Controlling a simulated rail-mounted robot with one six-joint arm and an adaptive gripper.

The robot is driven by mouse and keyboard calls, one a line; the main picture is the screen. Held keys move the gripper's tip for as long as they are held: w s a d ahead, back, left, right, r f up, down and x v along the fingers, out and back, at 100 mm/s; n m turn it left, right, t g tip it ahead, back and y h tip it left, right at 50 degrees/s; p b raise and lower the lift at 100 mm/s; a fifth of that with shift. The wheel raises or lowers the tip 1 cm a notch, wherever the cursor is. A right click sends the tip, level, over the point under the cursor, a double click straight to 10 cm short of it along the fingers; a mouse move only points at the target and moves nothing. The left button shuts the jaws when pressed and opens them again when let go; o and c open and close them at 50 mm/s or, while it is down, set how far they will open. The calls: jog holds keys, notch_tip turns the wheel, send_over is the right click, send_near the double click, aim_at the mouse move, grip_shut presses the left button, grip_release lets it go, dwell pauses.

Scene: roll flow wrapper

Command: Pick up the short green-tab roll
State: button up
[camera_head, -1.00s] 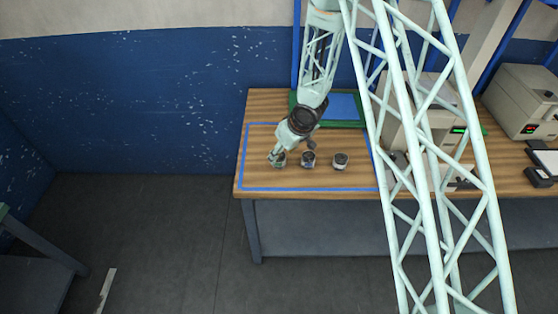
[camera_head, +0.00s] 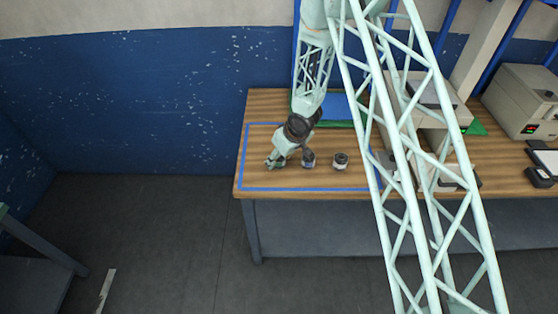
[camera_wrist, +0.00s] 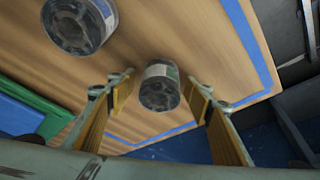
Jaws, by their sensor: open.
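My gripper (camera_head: 274,163) is open at the left end of the row of rolls. In the wrist view its two fingers (camera_wrist: 160,92) stand one on each side of a short grey roll (camera_wrist: 160,86), with gaps on both sides. This roll has a dark end face and a pale band with a faint greenish tint; its tab cannot be made out clearly. A middle roll (camera_head: 308,162) stands just right of my gripper and also shows at the top left of the wrist view (camera_wrist: 80,26).
A third roll (camera_head: 341,161) stands at the right of the row. Blue tape (camera_head: 290,189) outlines this area of the wooden table (camera_head: 242,160). A green and blue tray (camera_head: 335,108) lies behind, and machines (camera_head: 524,100) stand to the right. The front left of the outlined area is clear.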

aim_at(280, 157)
jog(key=shift+c, duration=0.4)
jog(key=c, duration=0.9)
jog(key=shift+c, duration=0.2)
jog(key=shift+r, duration=0.1)
jog(key=shift+r+p, duration=0.4)
jog(key=shift+r, duration=1.3)
jog(key=shift+s+d+b, duration=0.2)
jog(key=shift+s+b, duration=0.25)
jog(key=shift+s, duration=0.2)
jog(key=s+d+b, duration=0.2)
jog(key=s, duration=0.5)
jog(key=s+d+r+b, duration=0.1)
jog(key=s+d+b, duration=0.1)
jog(key=s, duration=0.5)
jog(key=shift+r+b, duration=0.2)
jog(key=shift+b, duration=0.1)
